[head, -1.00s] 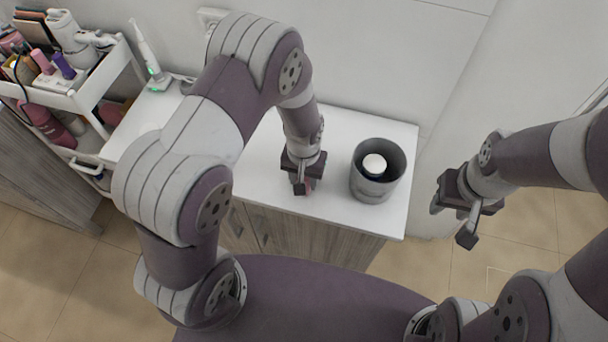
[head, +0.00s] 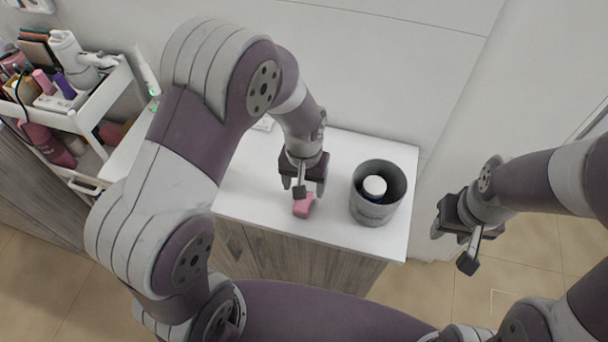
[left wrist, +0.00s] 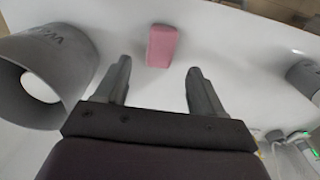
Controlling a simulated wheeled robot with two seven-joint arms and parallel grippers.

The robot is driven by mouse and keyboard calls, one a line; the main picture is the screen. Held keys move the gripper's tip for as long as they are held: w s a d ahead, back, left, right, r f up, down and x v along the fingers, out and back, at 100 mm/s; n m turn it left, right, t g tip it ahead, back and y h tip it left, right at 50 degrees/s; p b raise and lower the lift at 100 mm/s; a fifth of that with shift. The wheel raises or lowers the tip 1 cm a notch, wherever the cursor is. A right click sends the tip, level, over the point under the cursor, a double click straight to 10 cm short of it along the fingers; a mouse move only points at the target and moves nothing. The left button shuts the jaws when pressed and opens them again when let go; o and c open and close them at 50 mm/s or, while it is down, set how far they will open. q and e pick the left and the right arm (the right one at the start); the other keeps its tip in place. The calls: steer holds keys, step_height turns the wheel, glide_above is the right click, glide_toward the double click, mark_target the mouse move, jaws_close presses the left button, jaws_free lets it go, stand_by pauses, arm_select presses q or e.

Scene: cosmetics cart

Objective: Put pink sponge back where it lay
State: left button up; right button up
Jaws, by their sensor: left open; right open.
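The pink sponge (head: 303,206) lies on the white cabinet top (head: 335,148), near its front edge and left of the grey bin. In the left wrist view the sponge (left wrist: 162,46) lies beyond and between the open fingertips, apart from both. My left gripper (head: 300,190) is open and empty, just above and behind the sponge; its two fingers (left wrist: 158,80) show in the left wrist view. My right gripper (head: 455,246) is open and empty, off to the right beyond the cabinet's edge.
A grey cylindrical bin (head: 364,208) with a white round-topped item (head: 374,185) inside stands right of the sponge. A white cart (head: 88,115) with cosmetics stands at the left. The cabinet top's front edge is close to the sponge.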

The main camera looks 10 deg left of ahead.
arm_select(q)
steer(key=s+a+r+t, duration=0.1)
steer(key=s+a+r, duration=0.6)
steer(key=s+r, duration=0.1)
steer(key=shift+s+a, duration=0.15)
steer(key=shift+s, duration=0.05)
